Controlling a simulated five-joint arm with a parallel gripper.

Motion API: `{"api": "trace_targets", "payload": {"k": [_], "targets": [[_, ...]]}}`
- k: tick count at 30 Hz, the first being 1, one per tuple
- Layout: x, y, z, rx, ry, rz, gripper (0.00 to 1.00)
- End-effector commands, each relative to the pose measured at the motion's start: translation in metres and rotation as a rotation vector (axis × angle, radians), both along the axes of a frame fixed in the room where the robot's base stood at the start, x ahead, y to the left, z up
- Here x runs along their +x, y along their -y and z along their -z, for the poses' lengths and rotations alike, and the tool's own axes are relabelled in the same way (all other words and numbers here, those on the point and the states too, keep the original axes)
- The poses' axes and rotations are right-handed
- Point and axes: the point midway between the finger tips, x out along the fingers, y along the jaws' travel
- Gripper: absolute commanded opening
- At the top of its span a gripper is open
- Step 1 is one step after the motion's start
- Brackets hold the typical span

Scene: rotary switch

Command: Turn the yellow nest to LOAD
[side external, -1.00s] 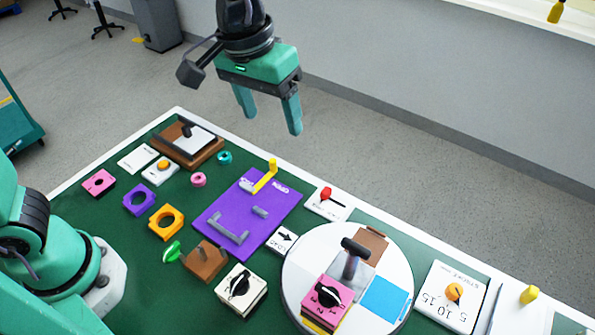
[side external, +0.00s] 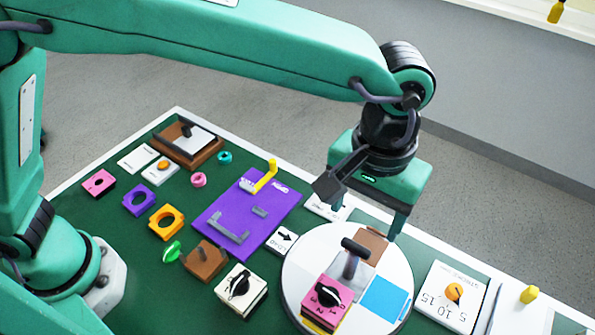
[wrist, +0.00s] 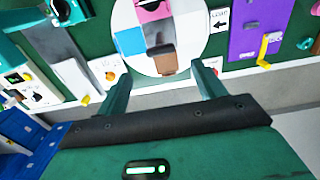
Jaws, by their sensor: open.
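A round white turntable (side external: 300,255) carries brown (side external: 370,243) and blue (side external: 384,299) nests, plus a dark-topped post handle (side external: 355,248) near its middle. A pink block (side external: 325,297) with a black knob sits at its near side. The yellow nest (side external: 319,327) shows only as a thin edge there, mostly hidden by the block. The LOAD card (side external: 281,240) with an arrow lies left of the turntable. My gripper (side external: 368,208) is open and empty above the turntable's far edge, near the brown nest. In the wrist view its fingers (wrist: 160,70) straddle the turntable's rim.
A purple board (side external: 240,208) with grey handles and a yellow lever stands left of the turntable. A white dial block (side external: 241,288) is close at front left. A dial card with an orange knob (side external: 453,293) lies to the right.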

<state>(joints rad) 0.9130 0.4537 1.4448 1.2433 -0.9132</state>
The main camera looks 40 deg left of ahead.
Motion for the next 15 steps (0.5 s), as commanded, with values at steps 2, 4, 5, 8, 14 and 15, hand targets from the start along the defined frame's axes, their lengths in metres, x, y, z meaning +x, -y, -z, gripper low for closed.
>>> {"api": "trace_targets", "payload": {"k": [2, 4, 5, 8, 14, 15], "targets": [[0.0, 0.0, 0.002, 0.001, -0.001, 0.0, 0.69], [0.0, -0.001, 0.005, 0.001, -0.001, 0.0, 0.69], [0.0, -0.001, 0.007, 0.001, -0.001, 0.0, 0.69], [0.0, -0.001, 0.016, 0.003, -0.002, 0.0, 0.69], [0.0, -0.001, 0.039, 0.002, -0.002, 0.0, 0.69], [0.0, -0.001, 0.044, 0.002, -0.002, 0.0, 0.69]]}}
